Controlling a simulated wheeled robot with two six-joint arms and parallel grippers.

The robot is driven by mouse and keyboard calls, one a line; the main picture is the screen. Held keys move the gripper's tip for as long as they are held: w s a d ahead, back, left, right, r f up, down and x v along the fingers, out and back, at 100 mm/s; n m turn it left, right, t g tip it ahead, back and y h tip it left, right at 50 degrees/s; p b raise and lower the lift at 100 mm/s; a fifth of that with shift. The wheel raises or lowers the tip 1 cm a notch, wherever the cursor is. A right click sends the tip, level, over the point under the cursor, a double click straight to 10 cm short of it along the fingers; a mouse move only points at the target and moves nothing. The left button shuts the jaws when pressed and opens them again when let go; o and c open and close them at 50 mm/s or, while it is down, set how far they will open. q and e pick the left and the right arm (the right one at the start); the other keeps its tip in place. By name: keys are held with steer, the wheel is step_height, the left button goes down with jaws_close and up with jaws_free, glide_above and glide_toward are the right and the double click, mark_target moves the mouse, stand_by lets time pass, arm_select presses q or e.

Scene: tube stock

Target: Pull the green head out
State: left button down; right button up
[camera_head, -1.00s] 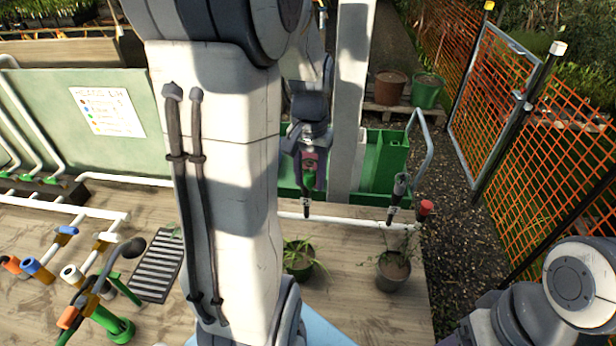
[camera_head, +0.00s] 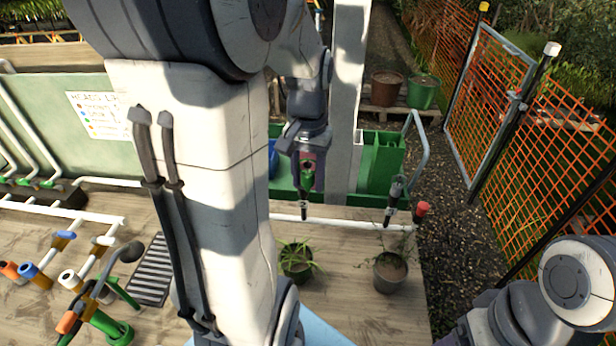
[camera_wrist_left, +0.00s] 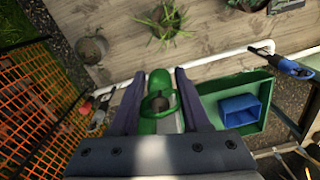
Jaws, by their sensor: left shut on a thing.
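My left gripper (camera_head: 306,182) is shut on the green head (camera_wrist_left: 155,105), which shows between the fingers in the left wrist view. In the head view it is mostly hidden by the gripper. A dark, thin tip points down below the fingers toward the white pipe (camera_head: 345,223); I cannot tell whether it touches the pipe. A blue head (camera_wrist_left: 293,67) shows in the wrist view. My right gripper is out of view.
A green crate (camera_head: 384,165) and a pale post stand close behind my left gripper. A blue bin (camera_wrist_left: 240,112) sits in the crate. Two potted plants (camera_head: 296,272) (camera_head: 390,275) stand on the planks in front. Orange mesh fence (camera_head: 555,150) is at right.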

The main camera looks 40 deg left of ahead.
mark_target(308, 159)
arm_select(q)
steer(key=shift+r+p, duration=1.55)
steer(key=shift+r, duration=0.35)
